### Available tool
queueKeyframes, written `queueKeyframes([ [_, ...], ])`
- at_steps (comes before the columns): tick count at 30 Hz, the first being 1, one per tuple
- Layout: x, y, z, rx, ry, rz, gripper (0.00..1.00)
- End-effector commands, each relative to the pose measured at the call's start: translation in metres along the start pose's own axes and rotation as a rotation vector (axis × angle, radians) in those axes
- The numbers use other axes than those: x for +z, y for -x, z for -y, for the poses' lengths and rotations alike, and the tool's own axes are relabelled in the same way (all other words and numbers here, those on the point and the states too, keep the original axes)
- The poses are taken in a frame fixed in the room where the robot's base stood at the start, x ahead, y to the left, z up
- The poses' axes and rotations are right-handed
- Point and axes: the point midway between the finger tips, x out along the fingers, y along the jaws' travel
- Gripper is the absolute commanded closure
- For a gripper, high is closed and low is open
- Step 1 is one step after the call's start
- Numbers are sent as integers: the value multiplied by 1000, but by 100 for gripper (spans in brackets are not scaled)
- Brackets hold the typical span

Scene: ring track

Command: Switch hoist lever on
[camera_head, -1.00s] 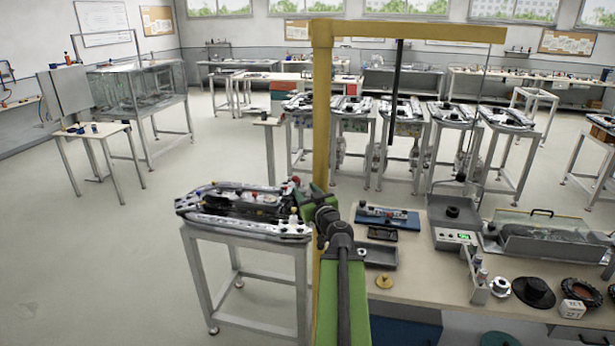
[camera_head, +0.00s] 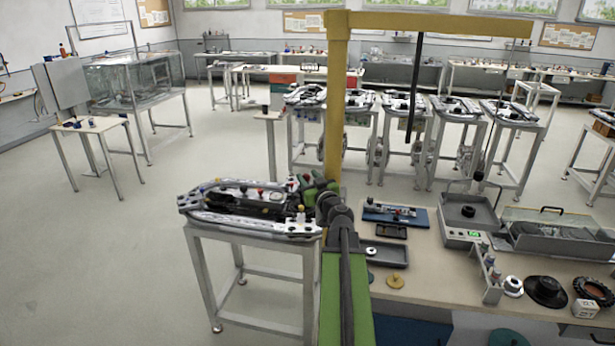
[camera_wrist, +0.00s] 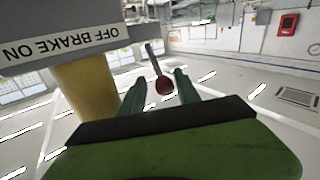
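The hoist lever (camera_wrist: 155,66) is a thin grey rod with a dark red knob (camera_wrist: 164,86). It stands beside a grey box with an upside-down "OFF BRAKE ON" label (camera_wrist: 65,45); the lever is past the label's right, OFF, end. In the wrist view the knob sits between my gripper's green fingertips (camera_wrist: 160,80), with gaps on both sides. My gripper is open, and no contact shows. In the head view my gripper (camera_head: 318,190) is by the yellow hoist post (camera_head: 335,110); the lever cannot be made out there. The yellow post (camera_wrist: 85,90) is left of the fingers in the wrist view.
A stand with a track module (camera_head: 250,205) is left of my arm. A cluttered workbench (camera_head: 440,285) is at the right, with a blue-based device (camera_head: 395,215). A dark bar (camera_head: 415,90) hangs from the hoist beam (camera_head: 440,23).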

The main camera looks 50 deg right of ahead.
Motion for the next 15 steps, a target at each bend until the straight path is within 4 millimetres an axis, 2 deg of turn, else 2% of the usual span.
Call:
queueKeyframes([
  [1, 0, -1, 3, -4, 0, 0, 69],
  [8, -1, -2, 10, -11, 0, -1, 99],
  [15, -1, -3, 13, -15, 0, -1, 100],
])
